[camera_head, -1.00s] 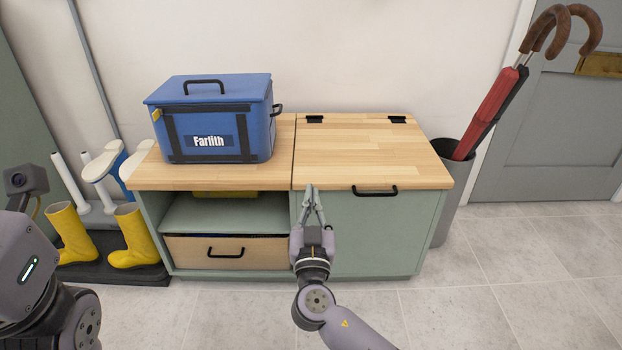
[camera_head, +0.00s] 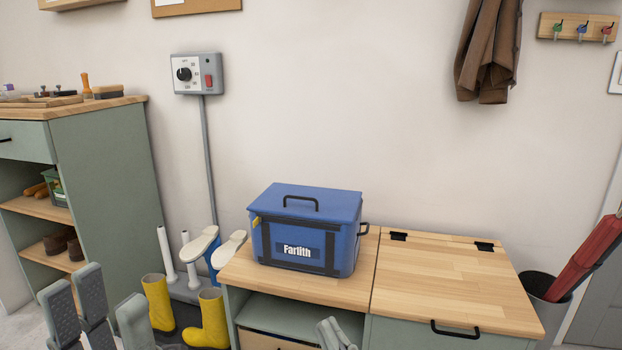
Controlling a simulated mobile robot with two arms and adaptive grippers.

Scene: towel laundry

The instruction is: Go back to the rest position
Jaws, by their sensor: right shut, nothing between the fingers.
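My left gripper (camera_head: 103,302) is at the lower left of the head view. Its grey fingers point upward and stand apart with nothing between them. My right gripper (camera_head: 335,334) shows only its fingertips at the bottom edge, in front of the low cabinet (camera_head: 405,333). Its fingers are together and empty. The rest of both arms is out of the frame.
A blue cooler box (camera_head: 345,240) stands on the cabinet's wooden top; the closed lid (camera_head: 450,275) beside it is bare. Yellow boots (camera_head: 207,322) stand left of the cabinet. A green shelf unit (camera_head: 110,190) is at left, an umbrella (camera_head: 590,255) in a bin at right.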

